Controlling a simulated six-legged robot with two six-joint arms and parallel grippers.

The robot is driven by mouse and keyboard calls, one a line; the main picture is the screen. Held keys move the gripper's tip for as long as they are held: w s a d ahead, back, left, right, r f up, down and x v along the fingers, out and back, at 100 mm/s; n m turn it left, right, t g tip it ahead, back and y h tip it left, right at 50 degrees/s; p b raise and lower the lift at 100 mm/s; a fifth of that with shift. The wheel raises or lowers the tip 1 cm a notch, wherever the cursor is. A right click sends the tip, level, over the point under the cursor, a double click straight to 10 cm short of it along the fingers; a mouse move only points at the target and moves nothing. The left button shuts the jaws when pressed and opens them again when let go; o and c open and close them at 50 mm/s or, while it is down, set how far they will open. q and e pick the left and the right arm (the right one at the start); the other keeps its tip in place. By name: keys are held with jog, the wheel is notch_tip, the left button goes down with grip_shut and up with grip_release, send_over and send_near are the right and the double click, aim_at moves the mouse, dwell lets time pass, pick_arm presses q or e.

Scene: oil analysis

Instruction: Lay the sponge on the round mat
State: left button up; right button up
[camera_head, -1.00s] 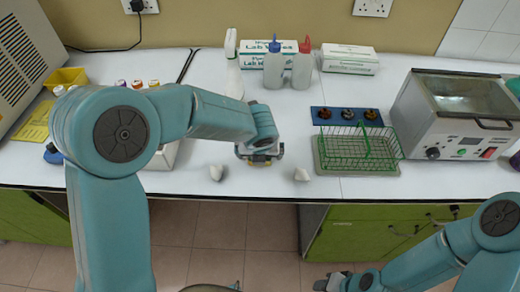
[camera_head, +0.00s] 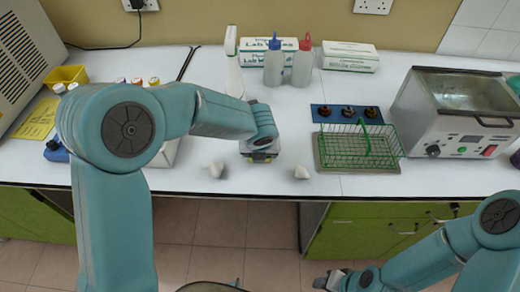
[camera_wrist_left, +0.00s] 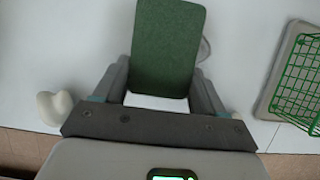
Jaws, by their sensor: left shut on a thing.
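The sponge (camera_wrist_left: 167,45) is a green rectangular block in the left wrist view, between the fingers of my left gripper (camera_wrist_left: 162,95). The gripper is shut on it. In the head view my left gripper (camera_head: 262,158) points down low over the bench front, and the arm hides the sponge. I cannot tell whether the sponge touches the bench. A thin pale curved edge (camera_wrist_left: 205,48) shows beside the sponge; I cannot tell if it belongs to the round mat, which is not otherwise clear. My right gripper (camera_head: 330,281) is low, in front of the bench; its jaws are unclear.
Small white lumps (camera_head: 216,170) (camera_head: 301,173) stand on either side of my left gripper. A green wire basket (camera_head: 358,148) stands on a tray to the right, near a metal bath (camera_head: 455,115). Bottles (camera_head: 274,64) and boxes line the back. The bench (camera_head: 225,187) ends close in front.

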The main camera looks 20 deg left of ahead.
pick_arm(q)
notch_tip(320, 180, up, 20)
jog(key=p, duration=0.2)
jog(key=shift+f+p, duration=0.15)
jog(key=shift+p, duration=0.15)
